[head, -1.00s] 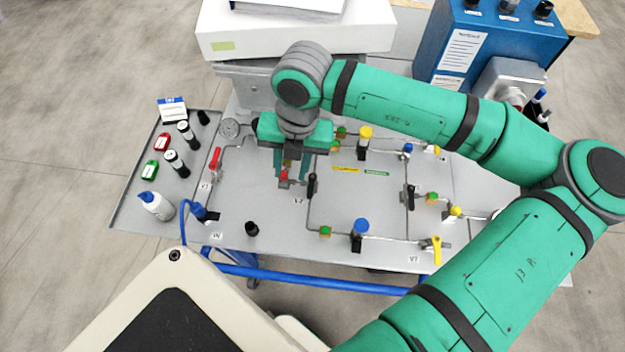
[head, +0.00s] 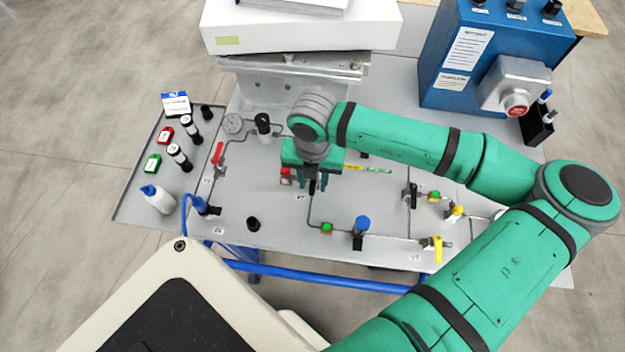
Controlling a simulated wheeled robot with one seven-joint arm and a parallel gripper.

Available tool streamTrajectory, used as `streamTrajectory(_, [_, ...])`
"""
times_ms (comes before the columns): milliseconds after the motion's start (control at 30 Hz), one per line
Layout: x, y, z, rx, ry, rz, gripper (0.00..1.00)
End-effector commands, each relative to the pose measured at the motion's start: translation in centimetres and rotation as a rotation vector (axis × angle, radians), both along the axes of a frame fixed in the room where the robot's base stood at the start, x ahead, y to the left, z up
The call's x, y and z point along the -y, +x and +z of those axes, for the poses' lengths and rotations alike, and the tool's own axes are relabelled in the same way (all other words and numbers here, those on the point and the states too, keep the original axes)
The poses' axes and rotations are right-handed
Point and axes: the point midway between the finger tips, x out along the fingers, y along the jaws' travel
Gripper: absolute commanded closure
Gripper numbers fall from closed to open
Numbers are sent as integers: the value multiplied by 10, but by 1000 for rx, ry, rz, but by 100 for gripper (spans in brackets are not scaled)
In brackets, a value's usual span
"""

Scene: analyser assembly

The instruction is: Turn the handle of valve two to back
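A small valve with a black handle (head: 313,187) stands on the grey panel, next to a label too small to read surely; I take it for valve two. My gripper (head: 312,183) points down over this valve, its fingers apart on either side of the black handle. Only the handle's near end shows; the rest of the valve is hidden under my gripper. I cannot tell whether the fingers touch the handle.
A red-handled valve (head: 218,154) is at left, a second black-handled valve (head: 411,193) and a yellow-handled valve (head: 437,246) at right. A red fitting (head: 286,175) sits just left of my gripper. A blue-topped part (head: 361,228) stands nearer.

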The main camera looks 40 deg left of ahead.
Motion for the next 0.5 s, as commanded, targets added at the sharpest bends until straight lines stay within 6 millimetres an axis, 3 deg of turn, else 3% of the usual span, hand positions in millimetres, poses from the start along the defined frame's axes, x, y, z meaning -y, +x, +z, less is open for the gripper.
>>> streamTrajectory(367, [-2, -1, -6, -1, 1, 4, 69])
streamTrajectory(500, [-1, -1, -6, -1, 1, 4, 100])
